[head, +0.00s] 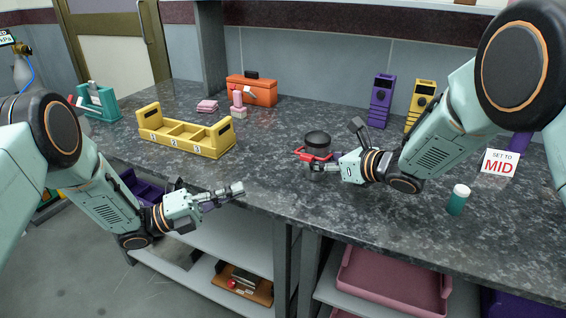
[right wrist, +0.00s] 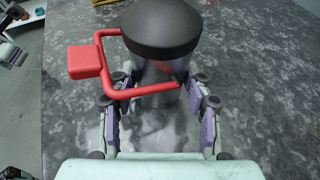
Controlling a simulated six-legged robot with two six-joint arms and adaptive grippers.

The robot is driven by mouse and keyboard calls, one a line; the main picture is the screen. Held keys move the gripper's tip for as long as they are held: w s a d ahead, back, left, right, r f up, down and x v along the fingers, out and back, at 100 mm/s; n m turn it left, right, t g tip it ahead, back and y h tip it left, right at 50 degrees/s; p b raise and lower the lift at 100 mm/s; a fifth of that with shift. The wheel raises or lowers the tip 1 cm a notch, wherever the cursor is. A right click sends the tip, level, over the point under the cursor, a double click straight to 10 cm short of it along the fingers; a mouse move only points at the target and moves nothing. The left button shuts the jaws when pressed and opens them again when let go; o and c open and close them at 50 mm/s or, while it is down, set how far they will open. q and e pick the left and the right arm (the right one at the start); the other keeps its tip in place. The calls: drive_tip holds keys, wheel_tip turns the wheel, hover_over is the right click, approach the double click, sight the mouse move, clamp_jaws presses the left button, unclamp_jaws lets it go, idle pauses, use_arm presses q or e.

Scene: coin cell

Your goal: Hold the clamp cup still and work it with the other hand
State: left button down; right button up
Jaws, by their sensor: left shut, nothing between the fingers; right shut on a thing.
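The clamp cup (head: 317,145) is a dark grey cylinder with a black domed lid and a red bail handle (head: 312,157) around its side. It stands upright on the dark stone counter. My right gripper (head: 326,168) is shut on the cup from the right; in the right wrist view the purple-padded fingers (right wrist: 157,110) sit either side of the cup's (right wrist: 162,45) lower body, below the red handle (right wrist: 86,62). My left gripper (head: 238,188) is shut and empty, in front of the counter's edge, left of the cup and apart from it.
A yellow three-compartment tray (head: 187,138), numbered 1 to 3, stands at left. Purple (head: 382,98) and yellow (head: 421,100) devices stand at back right. A "SET TO MID" sign (head: 498,163) and teal bottle (head: 457,199) are at right.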

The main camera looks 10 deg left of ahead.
use_arm(q)
drive_tip(key=x, duration=1)
drive_tip(key=shift+s+d, duration=0.1)
drive_tip(key=shift+w+d+r, duration=0.2)
drive_tip(key=shift+w, duration=0.4)
drive_tip(key=shift+w+d+r, duration=0.15)
drive_tip(key=shift+w+r, duration=0.1)
drive_tip(key=shift+w, duration=0.3)
drive_tip(key=shift+w+d+r, duration=0.2)
drive_tip(key=shift+w, duration=0.5)
drive_tip(key=shift+r, duration=0.15)
drive_tip(key=shift+w+r+n+y, duration=0.1)
drive_tip(key=shift+r+n+y, duration=0.1)
drive_tip(key=shift+n+y, duration=0.35)
